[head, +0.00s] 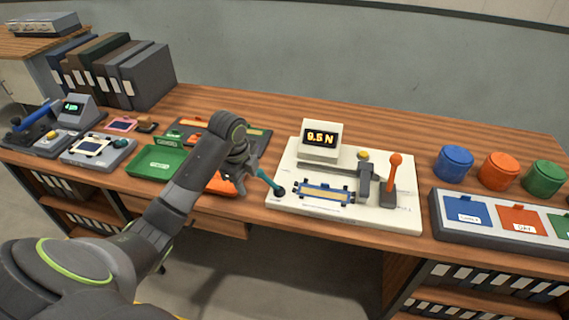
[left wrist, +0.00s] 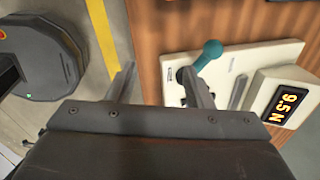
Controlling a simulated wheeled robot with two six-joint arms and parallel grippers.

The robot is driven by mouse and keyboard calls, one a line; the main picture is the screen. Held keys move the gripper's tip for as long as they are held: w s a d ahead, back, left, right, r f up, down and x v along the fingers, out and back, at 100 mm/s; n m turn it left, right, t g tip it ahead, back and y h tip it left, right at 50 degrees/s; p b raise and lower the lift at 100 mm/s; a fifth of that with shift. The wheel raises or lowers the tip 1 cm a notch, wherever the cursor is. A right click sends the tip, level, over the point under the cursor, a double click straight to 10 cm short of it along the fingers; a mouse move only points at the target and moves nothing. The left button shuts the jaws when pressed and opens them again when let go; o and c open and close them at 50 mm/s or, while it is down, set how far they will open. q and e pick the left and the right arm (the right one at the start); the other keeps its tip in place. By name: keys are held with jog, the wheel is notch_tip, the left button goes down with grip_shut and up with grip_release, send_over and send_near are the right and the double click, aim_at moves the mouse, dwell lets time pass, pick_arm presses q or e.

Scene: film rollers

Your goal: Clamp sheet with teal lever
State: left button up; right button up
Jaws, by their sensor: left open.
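The teal lever (head: 268,180) leans left from a dark pivot at the left front corner of the white board (head: 390,216). In the left wrist view the teal lever (left wrist: 208,55) shows its rounded end just past the right fingertip, not between the fingers; I cannot tell whether they touch. My left gripper (head: 248,164) is beside the lever, its fingers partly hidden by the arm. In the left wrist view my left gripper (left wrist: 158,72) is open and empty. A pale yellow sheet (head: 325,192) lies in the blue-ended roller frame on the board. My right gripper is out of view.
On the board stand a display (head: 320,140) reading 9.5 N and an orange lever (head: 393,175). Right are coloured lidded jars and a panel (head: 480,233) of coloured flaps. Left are a green tray (head: 155,162), devices and binders (head: 115,70).

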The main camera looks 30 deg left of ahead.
pick_arm(q)
jog(key=w+a+r+m, duration=0.3)
jog(key=w+r+m, duration=0.15)
jog(key=r, duration=0.65)
jog(key=b, duration=0.7)
send_near(259, 170)
jog(key=f, duration=0.3)
jog(key=w+f, duration=0.1)
jog(key=f, duration=0.3)
jog(key=w+f+p, duration=0.1)
jog(key=f, duration=0.3)
jog(key=shift+d+f, duration=0.1)
jog(key=shift+d, duration=0.05)
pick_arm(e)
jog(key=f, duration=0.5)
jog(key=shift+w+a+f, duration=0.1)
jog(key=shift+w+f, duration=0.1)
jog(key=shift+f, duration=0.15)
pick_arm(q)
grip_shut()
